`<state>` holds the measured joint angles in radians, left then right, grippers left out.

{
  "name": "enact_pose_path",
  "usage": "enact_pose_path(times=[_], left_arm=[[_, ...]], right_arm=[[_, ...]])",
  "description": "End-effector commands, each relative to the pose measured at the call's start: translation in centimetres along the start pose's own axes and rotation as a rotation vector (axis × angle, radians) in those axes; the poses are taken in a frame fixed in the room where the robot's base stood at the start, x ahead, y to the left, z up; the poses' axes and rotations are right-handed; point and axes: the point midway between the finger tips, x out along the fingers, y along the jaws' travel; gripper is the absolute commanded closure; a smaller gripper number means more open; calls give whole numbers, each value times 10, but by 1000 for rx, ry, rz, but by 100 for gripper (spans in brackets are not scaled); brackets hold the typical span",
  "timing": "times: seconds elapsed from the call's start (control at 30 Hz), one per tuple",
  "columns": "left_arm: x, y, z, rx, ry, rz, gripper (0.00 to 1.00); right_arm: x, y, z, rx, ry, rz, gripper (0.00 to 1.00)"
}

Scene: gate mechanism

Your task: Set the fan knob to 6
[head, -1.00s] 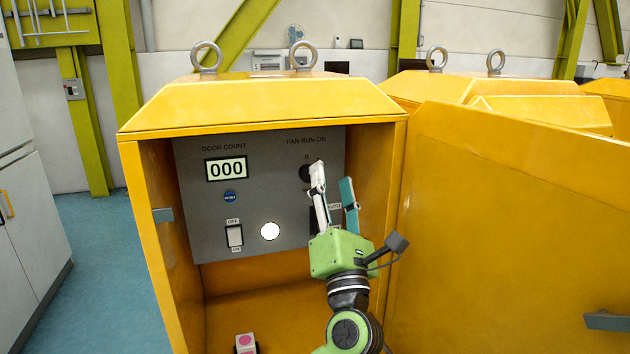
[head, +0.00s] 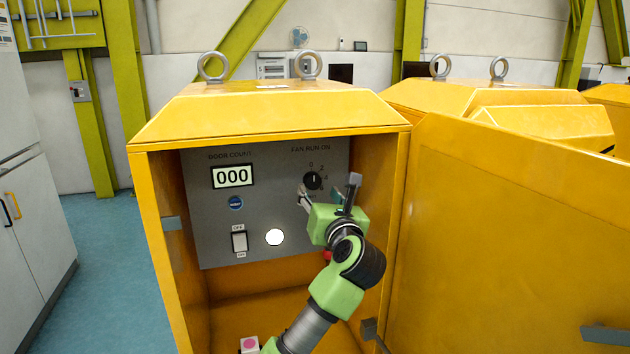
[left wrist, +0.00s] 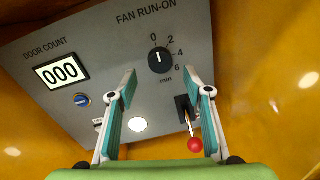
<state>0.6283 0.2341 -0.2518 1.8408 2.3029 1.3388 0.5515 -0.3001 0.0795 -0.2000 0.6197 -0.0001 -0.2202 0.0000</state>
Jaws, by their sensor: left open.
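The black fan knob (head: 313,181) sits under the FAN RUN-ON label at the upper right of the grey panel. In the left wrist view the knob (left wrist: 160,61) shows a white pointer line aimed up, about at the 0; the marks 2, 4 and 6 run down its right side. My left gripper (head: 328,188) is open and empty, in front of the panel near the knob. In the left wrist view the spread fingers of my left gripper (left wrist: 159,82) stand either side of the knob's column, tips a little below it. I cannot see contact. My right gripper is not in view.
The panel (head: 205,215) is set inside a yellow cabinet whose door (head: 510,240) stands open at right. Nearby are the 000 display (head: 233,176), a blue button (head: 236,203), a rocker switch (head: 240,241), a white lamp (head: 274,237) and a red-tipped lever (left wrist: 195,145).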

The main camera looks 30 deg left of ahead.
Motion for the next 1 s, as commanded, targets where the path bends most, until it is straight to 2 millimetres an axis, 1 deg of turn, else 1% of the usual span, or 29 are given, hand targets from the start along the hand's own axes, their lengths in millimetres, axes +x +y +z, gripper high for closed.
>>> enact_pose_path(times=[0.03, 0.1, 0.2, 0.3, 0.47, 0.7, 0.73, 0.77, 0.8, 0.87, 1.0], left_arm=[[11, 2, 4, 5, -1, 3, 54], [24, 2, 3, 4, -1, 3, 54], [38, 0, 2, 3, -1, 1, 54], [47, 0, 2, 3, -1, 1, 54], [54, -1, 0, 0, -1, -1, 54], [54, 0, 0, 0, -1, -1, 54], [54, 0, 0, 0, -1, -1, 59], [54, 0, 0, 0, -1, -1, 67], [54, 0, 0, 0, -1, -1, 78], [54, 0, 0, 0, -1, -1, 93], [54, 0, 0, 0, -1, -1, 93]], right_arm=[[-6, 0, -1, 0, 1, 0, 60], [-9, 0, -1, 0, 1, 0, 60], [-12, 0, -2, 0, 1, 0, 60], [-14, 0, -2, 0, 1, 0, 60], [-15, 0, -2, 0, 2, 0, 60], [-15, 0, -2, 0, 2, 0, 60], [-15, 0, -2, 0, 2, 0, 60], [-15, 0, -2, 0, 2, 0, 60], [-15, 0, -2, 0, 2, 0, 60], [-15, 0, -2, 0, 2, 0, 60], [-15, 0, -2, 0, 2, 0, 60]])
